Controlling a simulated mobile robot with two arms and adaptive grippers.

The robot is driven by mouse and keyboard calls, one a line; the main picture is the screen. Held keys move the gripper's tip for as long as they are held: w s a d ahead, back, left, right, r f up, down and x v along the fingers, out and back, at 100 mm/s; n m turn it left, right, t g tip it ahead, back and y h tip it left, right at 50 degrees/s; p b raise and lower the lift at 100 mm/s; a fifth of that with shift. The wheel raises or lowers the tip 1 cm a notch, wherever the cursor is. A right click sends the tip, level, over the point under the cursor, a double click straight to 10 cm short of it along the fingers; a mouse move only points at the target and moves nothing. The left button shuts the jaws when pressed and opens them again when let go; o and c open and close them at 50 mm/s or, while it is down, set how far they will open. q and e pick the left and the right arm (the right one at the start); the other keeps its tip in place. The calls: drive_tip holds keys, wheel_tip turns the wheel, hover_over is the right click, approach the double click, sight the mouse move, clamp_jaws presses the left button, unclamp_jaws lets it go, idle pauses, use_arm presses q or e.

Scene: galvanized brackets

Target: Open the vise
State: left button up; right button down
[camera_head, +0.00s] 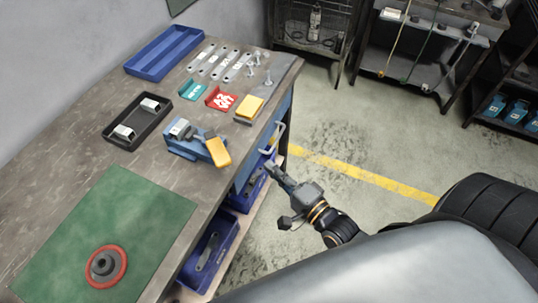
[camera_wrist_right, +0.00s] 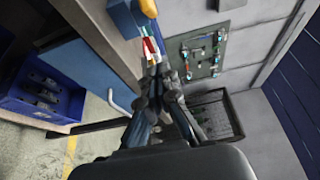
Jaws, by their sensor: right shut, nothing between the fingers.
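The blue vise (camera_head: 183,151) stands on the workbench near its right edge. A yellow piece (camera_head: 218,152) sits at its front right end and leans over towards the bench edge. I cannot tell from here how wide its jaws stand. In the right wrist view, part of a blue body (camera_wrist_right: 122,17) and a yellow end (camera_wrist_right: 148,8) show at the top. My right gripper (camera_head: 273,169) is shut and empty, beside the bench's right side, apart from the vise and to its right. It also shows in the right wrist view (camera_wrist_right: 158,72). My left gripper is out of view.
On the workbench (camera_head: 75,185) are a green mat (camera_head: 150,205) with a red-rimmed disc (camera_head: 105,266), a black tray (camera_head: 120,108) with metal brackets, a blue tray (camera_head: 165,52) and a yellow block (camera_head: 249,108). Blue crates (camera_head: 208,250) sit below.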

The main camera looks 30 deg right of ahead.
sight(217, 148)
drive_tip(key=w+a+p, duration=0.3)
drive_tip(key=w+a, duration=0.3)
drive_tip(key=w, duration=0.2)
drive_tip(key=shift+w, duration=0.1)
idle(0.3)
